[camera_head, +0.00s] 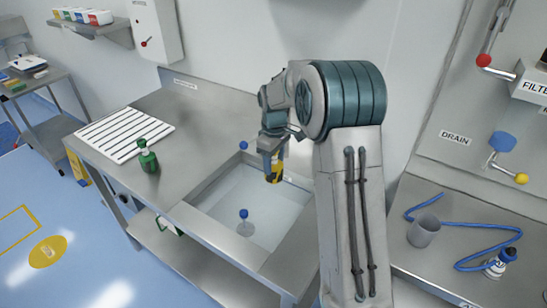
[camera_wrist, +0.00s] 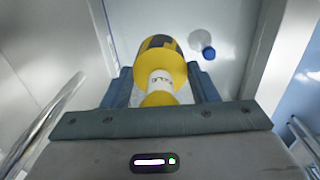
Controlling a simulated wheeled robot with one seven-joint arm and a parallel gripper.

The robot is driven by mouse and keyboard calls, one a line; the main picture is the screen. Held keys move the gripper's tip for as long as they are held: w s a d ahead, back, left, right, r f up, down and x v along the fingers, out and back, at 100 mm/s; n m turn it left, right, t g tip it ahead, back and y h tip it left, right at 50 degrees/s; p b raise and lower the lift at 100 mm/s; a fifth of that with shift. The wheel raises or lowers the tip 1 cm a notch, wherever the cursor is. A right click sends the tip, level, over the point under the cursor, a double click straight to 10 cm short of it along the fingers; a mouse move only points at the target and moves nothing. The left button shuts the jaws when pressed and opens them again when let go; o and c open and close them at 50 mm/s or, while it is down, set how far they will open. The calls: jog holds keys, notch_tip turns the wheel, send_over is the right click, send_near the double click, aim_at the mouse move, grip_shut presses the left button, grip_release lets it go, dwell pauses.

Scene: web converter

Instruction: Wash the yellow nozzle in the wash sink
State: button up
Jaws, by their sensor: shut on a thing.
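The yellow nozzle (camera_wrist: 163,68) has a dark patch and a white band with small marks. My gripper (camera_wrist: 162,88) is shut on it, with one blue-grey finger on each side. In the head view my gripper (camera_head: 272,150) points down over the wash sink (camera_head: 215,188), and the nozzle (camera_head: 276,172) shows below it with yellow and black parts. The nozzle is over or inside the basin; I cannot tell whether it touches the water. A blue round knob (camera_head: 243,213) stands in the sink and also shows in the wrist view (camera_wrist: 208,53).
A green bottle (camera_head: 148,157) stands on the counter left of the sink, near a white slatted rack (camera_head: 125,132). A blue ball (camera_head: 243,145) is at the sink's back edge. At right, a bench holds a grey cup (camera_head: 424,231), a blue hose (camera_head: 470,232) and a bottle (camera_head: 500,263).

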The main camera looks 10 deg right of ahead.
jog(key=shift+f+b, duration=6)
jog(key=shift+f, duration=3.25)
jog(key=shift+s+d+b, duration=0.3)
jog(key=shift+s+d, duration=0.9)
jog(key=shift+s, duration=0.05)
jog(key=shift+w+a+p, duration=0.75)
jog(key=shift+w+a, duration=1.7)
jog(key=shift+s+d+b, duration=0.55)
jog(key=shift+s+d, duration=1.9)
jog(key=shift+w+a+p, duration=0.35)
jog(key=shift+w+a, duration=0.9)
notch_tip(320, 180, up, 17)
jog(key=p, duration=1.1)
